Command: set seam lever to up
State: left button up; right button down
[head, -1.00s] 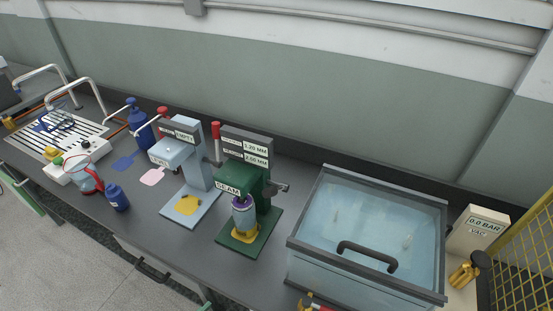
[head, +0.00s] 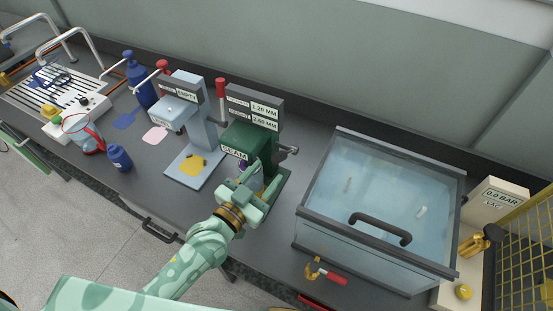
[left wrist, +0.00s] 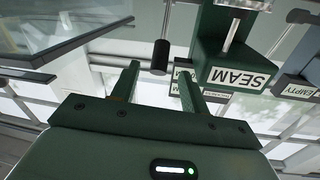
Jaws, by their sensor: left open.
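The green seamer (head: 243,138), labelled SEAM, stands mid-bench and also shows upside down in the left wrist view (left wrist: 232,50). A short grey lever with a dark end (head: 290,150) sticks out from its right side. In the left wrist view a black grip on a rod (left wrist: 160,57) shows beside the seamer, likely this lever. A red-handled rod (head: 220,88) stands at the seamer's left. My left gripper (head: 248,180) is open in front of the seamer, hiding most of its base and can. In the wrist view the black grip appears beyond the gap between its fingers (left wrist: 157,82), apart from them.
A water tank with a dark-handled lid (head: 380,200) stands right of the seamer. A red-handled tool (head: 325,272) lies in front of it. A pale blue press marked EMPTY (head: 190,125) stands to the left. A blue bottle (head: 119,158) is near the front edge.

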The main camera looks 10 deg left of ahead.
aim_at(280, 152)
pick_arm(q)
jog(key=x, duration=0.4)
jog(key=shift+w+d, duration=0.1)
jog(key=shift+w, duration=0.2)
jog(key=shift+w+d, duration=0.2)
jog(key=shift+w, duration=0.2)
grip_shut()
jog(key=r+p, duration=0.1)
jog(key=p, duration=0.2)
jog(key=w+r+g+p, duration=0.1)
jog(key=p, duration=0.2)
jog(key=w+r+g+y+p, duration=0.1)
jog(key=p, duration=0.3)
jog(key=shift+d, duration=0.3)
jog(key=shift+w+d+f+g+p, duration=0.1)
jog(key=shift+w+g+p, duration=0.05)
jog(key=shift+g+p, duration=0.3)
jog(key=shift+f, duration=0.1)
